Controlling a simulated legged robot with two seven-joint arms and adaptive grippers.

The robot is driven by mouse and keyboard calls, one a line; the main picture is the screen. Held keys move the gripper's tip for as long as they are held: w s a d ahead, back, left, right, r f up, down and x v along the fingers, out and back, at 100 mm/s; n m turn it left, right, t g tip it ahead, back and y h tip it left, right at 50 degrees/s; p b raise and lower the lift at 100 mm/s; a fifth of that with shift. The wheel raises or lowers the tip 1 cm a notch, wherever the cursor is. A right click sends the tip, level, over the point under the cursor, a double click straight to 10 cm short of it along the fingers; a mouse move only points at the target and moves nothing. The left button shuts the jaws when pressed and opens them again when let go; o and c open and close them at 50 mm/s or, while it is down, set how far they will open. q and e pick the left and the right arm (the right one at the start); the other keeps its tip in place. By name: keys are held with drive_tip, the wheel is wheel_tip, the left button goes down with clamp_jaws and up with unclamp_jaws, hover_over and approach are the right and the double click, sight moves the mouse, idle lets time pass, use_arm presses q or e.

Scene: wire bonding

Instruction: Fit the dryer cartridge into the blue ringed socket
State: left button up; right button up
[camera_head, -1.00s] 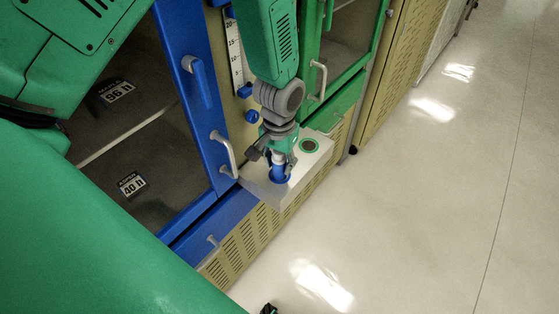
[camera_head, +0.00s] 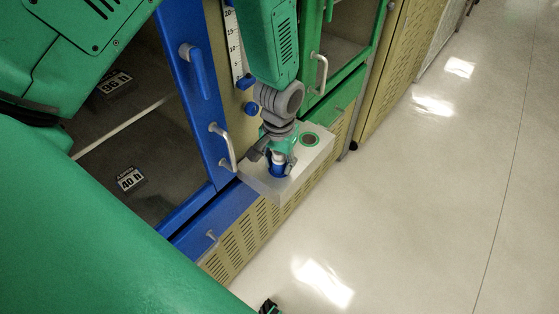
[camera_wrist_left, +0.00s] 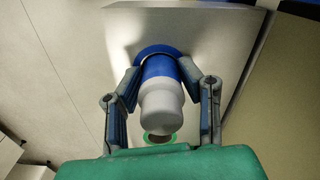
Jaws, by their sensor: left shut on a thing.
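The dryer cartridge, white with a blue end (camera_wrist_left: 162,108), is between the fingers of my left gripper (camera_head: 280,157), which is shut on it. It also shows as a small white and blue piece in the head view (camera_head: 279,160). The blue ringed socket (camera_head: 276,172) is in the top of a pale metal block, directly beneath the gripper. In the wrist view the blue ring (camera_wrist_left: 152,50) shows behind the cartridge's blue end. The end is at the ring; how deep it sits is hidden. My right gripper cannot be made out.
The pale block (camera_head: 258,181) juts from the cabinet front. A green ringed socket (camera_head: 310,139) is beside the blue one. A blue door handle (camera_head: 222,147) and a green cabinet handle (camera_head: 318,73) stick out nearby. Open floor (camera_head: 430,200) lies to the right.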

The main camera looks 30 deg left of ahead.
use_arm(q)
drive_tip(key=o, duration=1.3)
wheel_tip(320, 180, up, 12)
drive_tip(key=shift+f, duration=0.1)
